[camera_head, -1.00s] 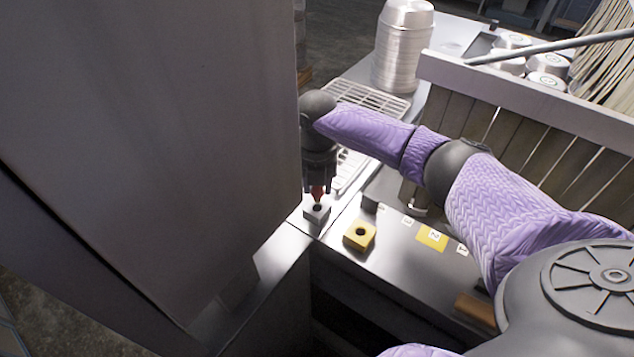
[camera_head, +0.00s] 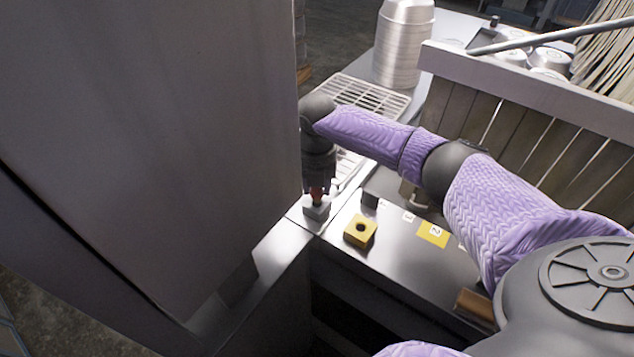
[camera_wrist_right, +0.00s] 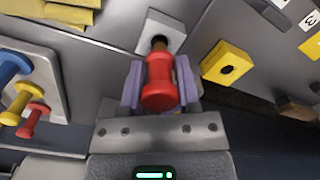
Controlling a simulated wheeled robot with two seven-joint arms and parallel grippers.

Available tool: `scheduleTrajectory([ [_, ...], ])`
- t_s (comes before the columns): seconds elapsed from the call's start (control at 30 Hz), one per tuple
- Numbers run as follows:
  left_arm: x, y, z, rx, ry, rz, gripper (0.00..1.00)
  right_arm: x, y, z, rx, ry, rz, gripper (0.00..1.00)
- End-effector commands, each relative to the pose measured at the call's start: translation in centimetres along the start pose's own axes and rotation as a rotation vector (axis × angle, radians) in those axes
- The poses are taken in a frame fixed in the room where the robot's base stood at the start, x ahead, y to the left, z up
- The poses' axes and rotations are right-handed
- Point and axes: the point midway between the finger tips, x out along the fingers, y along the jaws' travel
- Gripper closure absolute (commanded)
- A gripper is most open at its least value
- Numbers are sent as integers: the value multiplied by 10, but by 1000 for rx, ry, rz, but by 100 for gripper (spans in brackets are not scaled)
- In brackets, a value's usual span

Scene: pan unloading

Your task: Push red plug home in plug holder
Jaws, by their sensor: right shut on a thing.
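The red plug (camera_wrist_right: 160,84) is between the fingers of my right gripper (camera_wrist_right: 160,88), which is shut on it. In the head view my right gripper (camera_head: 317,188) points down, with a bit of red plug (camera_head: 317,195) showing at its tips. The grey plug holder (camera_head: 317,211) is directly below. In the wrist view the plug's brown tip reaches the dark hole of the holder (camera_wrist_right: 152,30); how deep it sits I cannot tell. My left gripper is in neither view.
A yellow block with a hole (camera_head: 360,231) stands right of the holder. A large grey panel (camera_head: 150,130) fills the left side. In the wrist view, a light plate (camera_wrist_right: 50,75) with blue, yellow and red plugs lies at left. A wire rack (camera_head: 365,95) is behind.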

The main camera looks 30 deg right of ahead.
Motion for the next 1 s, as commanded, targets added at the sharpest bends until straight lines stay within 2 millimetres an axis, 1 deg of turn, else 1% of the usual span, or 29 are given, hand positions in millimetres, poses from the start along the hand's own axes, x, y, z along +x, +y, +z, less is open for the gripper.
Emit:
scheduleTrajectory([
  [0.4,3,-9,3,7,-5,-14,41,6,0,0,0,0,0,100],
  [0.67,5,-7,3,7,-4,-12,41,10,0,0,0,0,0,100],
  [1.0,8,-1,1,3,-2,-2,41,15,0,0,0,0,-1,100],
])
